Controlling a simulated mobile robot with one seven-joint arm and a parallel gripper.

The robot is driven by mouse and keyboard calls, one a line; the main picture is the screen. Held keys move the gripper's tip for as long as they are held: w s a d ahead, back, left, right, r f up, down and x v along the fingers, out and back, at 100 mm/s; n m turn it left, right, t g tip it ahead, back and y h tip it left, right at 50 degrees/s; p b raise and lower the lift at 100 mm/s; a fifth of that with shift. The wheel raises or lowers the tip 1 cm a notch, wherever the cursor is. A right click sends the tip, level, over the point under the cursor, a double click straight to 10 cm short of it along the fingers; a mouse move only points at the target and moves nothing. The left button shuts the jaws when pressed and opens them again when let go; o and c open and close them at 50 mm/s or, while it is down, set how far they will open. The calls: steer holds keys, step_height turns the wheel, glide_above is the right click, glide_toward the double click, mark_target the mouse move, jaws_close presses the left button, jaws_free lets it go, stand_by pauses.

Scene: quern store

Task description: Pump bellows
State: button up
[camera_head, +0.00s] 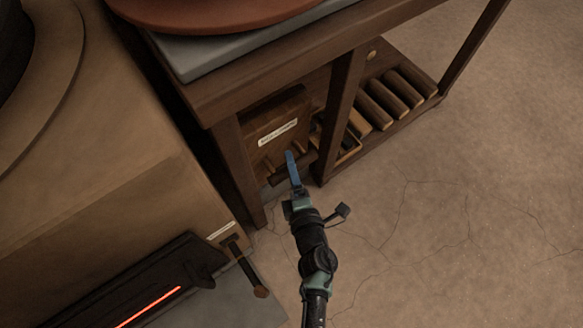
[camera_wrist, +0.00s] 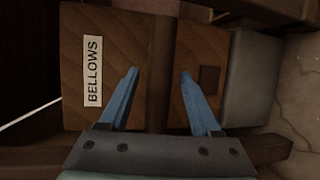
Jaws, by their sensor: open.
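The bellows (camera_head: 268,121) is a brown wooden box with a pale label, set under the dark wooden table. In the wrist view the bellows (camera_wrist: 110,35) shows brown boards and a label reading "BELLOWS" (camera_wrist: 93,71). My gripper (camera_head: 291,156) is in front of the bellows, pointing at it. In the wrist view my gripper (camera_wrist: 158,72) has its two blue fingers apart over the bellows front, with nothing visibly held between them. A dark brown bar (camera_wrist: 268,148) crosses low in the wrist view, partly hidden by my gripper. I cannot tell whether the fingers touch anything.
The table's front leg (camera_head: 343,105) stands just right of my gripper. A low shelf with several wooden rollers (camera_head: 388,98) is farther right. At left is a tan hearth block (camera_head: 130,190) with a glowing slot (camera_head: 150,306) and a lever (camera_head: 246,268). The cracked floor at right is clear.

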steer(key=shift+w, duration=0.25)
jaws_close()
stand_by(1.4)
